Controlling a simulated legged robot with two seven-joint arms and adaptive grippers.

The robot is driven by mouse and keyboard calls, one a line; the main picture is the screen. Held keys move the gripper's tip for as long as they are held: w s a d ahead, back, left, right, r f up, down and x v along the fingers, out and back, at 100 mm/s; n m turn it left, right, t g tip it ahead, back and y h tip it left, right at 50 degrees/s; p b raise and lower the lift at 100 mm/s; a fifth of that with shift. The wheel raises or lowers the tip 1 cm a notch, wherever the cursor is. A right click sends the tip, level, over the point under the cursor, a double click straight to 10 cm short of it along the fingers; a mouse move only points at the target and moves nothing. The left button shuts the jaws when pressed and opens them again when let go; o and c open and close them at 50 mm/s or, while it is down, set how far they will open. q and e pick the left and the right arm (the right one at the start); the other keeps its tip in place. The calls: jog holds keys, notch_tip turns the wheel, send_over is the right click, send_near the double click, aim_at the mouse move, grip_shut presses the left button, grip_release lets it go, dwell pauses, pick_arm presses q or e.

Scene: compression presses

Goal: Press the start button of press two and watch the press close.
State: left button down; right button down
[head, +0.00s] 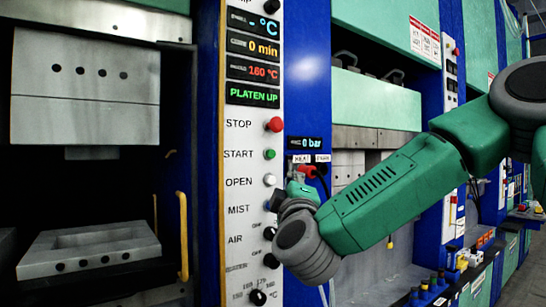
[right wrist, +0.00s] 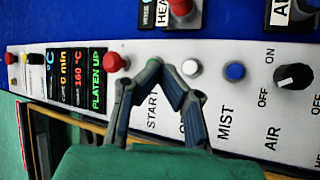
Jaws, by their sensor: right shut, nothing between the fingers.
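The press (head: 85,85) at the left stands open, its upper block well above the lower block (head: 88,250). Its white control panel (head: 236,190) reads PLATEN UP in green. The green start button (head: 269,154) sits below the red stop button (head: 275,124). My right gripper (head: 300,190) is by the panel, right of the open and mist controls. In the right wrist view its fingers (right wrist: 152,66) are shut and empty. Their tips overlap the spot above the START label, hiding the green button; contact cannot be told. My left gripper is not in view.
The white open button (right wrist: 191,67), blue mist button (right wrist: 235,71) and black air knob (right wrist: 294,77) are close beside the fingers. A red knob (right wrist: 180,8) on the blue frame is also near. A yellow handle (head: 183,235) stands by the press opening.

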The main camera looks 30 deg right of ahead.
aim_at(271, 154)
notch_tip(271, 154, up, 5)
jog(key=s+d+m+h, duration=0.1)
jog(key=s+d+h, duration=0.1)
jog(key=shift+r+g+h, duration=0.15)
jog(key=shift+g+h, duration=0.25)
jog(key=shift+w+a+p, duration=0.2)
jog(key=shift+w+p, duration=0.2)
jog(key=shift+w, duration=1.8)
jog(key=shift+w+a+p, duration=0.15)
jog(key=shift+w+p, duration=0.25)
jog(key=shift+w, duration=1.75)
jog(key=shift+w+r+p, duration=0.15)
jog(key=shift+w+p, duration=0.15)
jog(key=shift+p, duration=0.2)
